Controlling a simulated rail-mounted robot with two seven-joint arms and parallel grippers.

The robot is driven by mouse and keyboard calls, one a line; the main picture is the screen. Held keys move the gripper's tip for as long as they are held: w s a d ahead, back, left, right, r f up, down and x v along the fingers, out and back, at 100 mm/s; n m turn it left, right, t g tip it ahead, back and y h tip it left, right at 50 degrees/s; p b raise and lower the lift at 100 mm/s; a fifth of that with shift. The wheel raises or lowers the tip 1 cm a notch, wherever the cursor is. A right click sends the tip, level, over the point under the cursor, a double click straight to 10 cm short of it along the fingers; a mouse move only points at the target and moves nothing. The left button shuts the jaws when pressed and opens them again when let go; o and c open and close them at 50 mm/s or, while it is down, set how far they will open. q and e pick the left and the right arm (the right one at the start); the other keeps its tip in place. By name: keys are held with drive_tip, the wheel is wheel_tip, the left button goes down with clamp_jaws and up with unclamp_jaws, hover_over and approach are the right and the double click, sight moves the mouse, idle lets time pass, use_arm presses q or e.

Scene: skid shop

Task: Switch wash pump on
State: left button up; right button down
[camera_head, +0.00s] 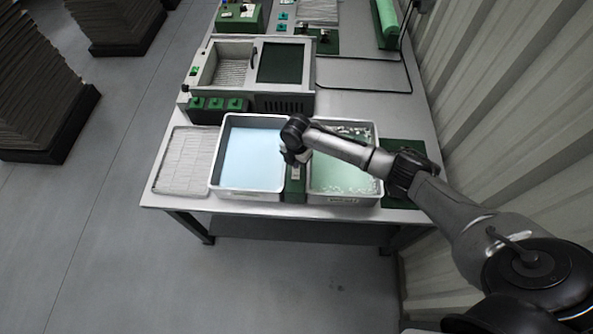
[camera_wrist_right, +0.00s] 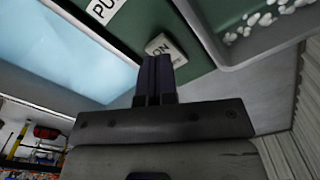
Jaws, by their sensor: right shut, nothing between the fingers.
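The pump switch is on a narrow green panel (camera_head: 294,190) between the two metal trays. In the right wrist view a pale rocker marked "ON" (camera_wrist_right: 166,47) shows on the green panel. Part of a white label with "PU" (camera_wrist_right: 103,8) is beside it. My right gripper (camera_head: 293,157) is over the panel, pointing down. In the wrist view its shut, empty fingers (camera_wrist_right: 154,62) are at the near edge of the rocker; I cannot tell if they touch it. My left gripper is out of view.
A tray of pale blue liquid (camera_head: 250,158) is left of the panel. A tray of greenish liquid with white bits (camera_head: 343,180) is right of it. A wire rack (camera_head: 184,160) lies farther left. A machine with a dark lid (camera_head: 281,62) stands behind. A corrugated wall (camera_head: 500,90) is at right.

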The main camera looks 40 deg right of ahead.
drive_tip(key=shift+f, duration=0.4)
drive_tip(key=shift+f+b, duration=0.55)
drive_tip(key=shift+f, duration=0.05)
idle(0.3)
drive_tip(key=shift+f, duration=0.35)
idle(0.4)
wheel_tip(320, 180, up, 4)
drive_tip(key=p, duration=0.3)
drive_tip(key=shift+f, duration=0.25)
wheel_tip(320, 180, up, 4)
drive_tip(key=p, duration=0.4)
drive_tip(key=shift+f, duration=0.15)
